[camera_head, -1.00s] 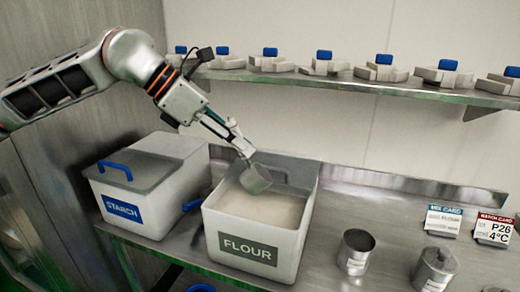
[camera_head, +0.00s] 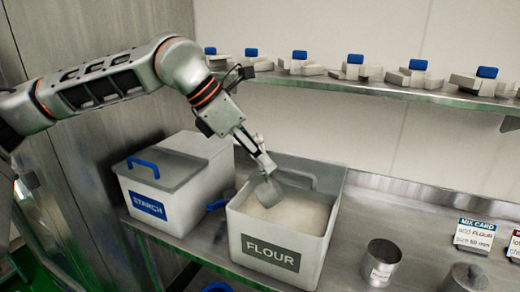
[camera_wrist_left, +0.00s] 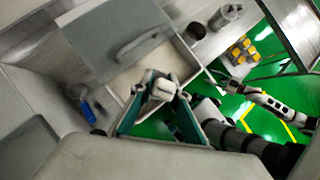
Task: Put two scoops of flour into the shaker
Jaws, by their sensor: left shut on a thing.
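My left gripper (camera_head: 258,155) is shut on the handle of a grey metal scoop (camera_head: 268,192). The wrist view shows the teal fingers closed around a pale handle (camera_wrist_left: 162,89). The scoop's cup is tilted inside the white flour bin (camera_head: 322,258), at or just above the pale flour (camera_head: 302,213). I cannot tell how much flour is in the cup. An open metal cup (camera_head: 382,264) and a metal canister with a knobbed top (camera_head: 465,280) stand right of the bin; I cannot tell which is the shaker. The head view does not show my right gripper.
The starch bin (camera_head: 200,205), with a blue-handled lid, stands left of the flour bin. A shelf (camera_head: 440,96) with several blue-topped parts runs above the counter. A mix card (camera_head: 475,236) stands at the right. The counter between bin and cup is clear.

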